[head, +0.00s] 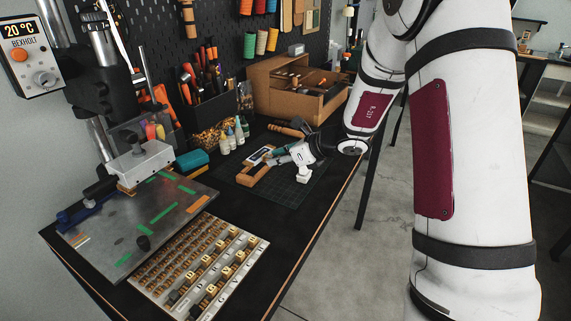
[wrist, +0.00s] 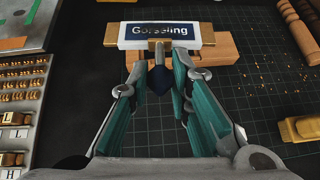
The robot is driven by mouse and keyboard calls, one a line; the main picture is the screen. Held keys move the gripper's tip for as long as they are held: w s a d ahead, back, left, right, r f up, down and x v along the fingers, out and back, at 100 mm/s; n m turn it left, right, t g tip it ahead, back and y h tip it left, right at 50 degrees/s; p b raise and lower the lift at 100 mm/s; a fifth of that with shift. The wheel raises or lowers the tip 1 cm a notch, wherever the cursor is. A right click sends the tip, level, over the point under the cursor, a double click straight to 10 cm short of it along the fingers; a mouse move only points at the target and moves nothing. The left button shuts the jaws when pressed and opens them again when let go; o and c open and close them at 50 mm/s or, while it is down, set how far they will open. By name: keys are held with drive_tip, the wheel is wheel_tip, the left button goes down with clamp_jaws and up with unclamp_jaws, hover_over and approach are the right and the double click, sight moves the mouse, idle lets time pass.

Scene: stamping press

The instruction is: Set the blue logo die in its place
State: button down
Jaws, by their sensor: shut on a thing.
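The blue logo die (wrist: 167,33) has a white-edged blue face reading "Gorseling", brass-coloured ends and a dark blue knob. It shows at the top middle of the wrist view and on the bench in the head view (head: 261,154). My gripper (wrist: 160,76) is shut on the dark blue knob, one teal fingertip on each side; it also shows in the head view (head: 283,155). A wooden block (wrist: 215,49) lies under or just behind the die; I cannot tell whether they touch. The grey stamping press (head: 140,163) stands at the left, apart from my gripper.
A tray of brass letter types (head: 205,262) lies at the front of the bench. The press's metal plate (head: 135,225) carries green strips. A green cutting mat (head: 292,188) lies under my gripper. Small bottles (head: 228,140) and a wooden tool box (head: 285,92) stand behind.

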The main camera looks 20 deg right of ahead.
sight(263, 172)
drive_tip(key=shift+n+g+y, duration=0.3)
drive_tip(key=shift+n+y, duration=0.1)
drive_tip(key=shift+n, duration=0.2)
drive_tip(key=w+f, duration=0.1)
drive_tip(key=w, duration=0.1)
drive_tip(key=w+f, duration=0.1)
drive_tip(key=f, duration=0.1)
drive_tip(key=shift+w+b, duration=0.3)
drive_tip(key=shift+w, duration=0.1)
drive_tip(key=shift+b, duration=0.4)
drive_tip(key=shift+f+b, duration=1)
drive_tip(key=shift+f, duration=0.4)
drive_tip(key=c, duration=1.4)
unclamp_jaws()
drive_tip(key=shift+s, duration=0.1)
drive_tip(key=v, duration=1.2)
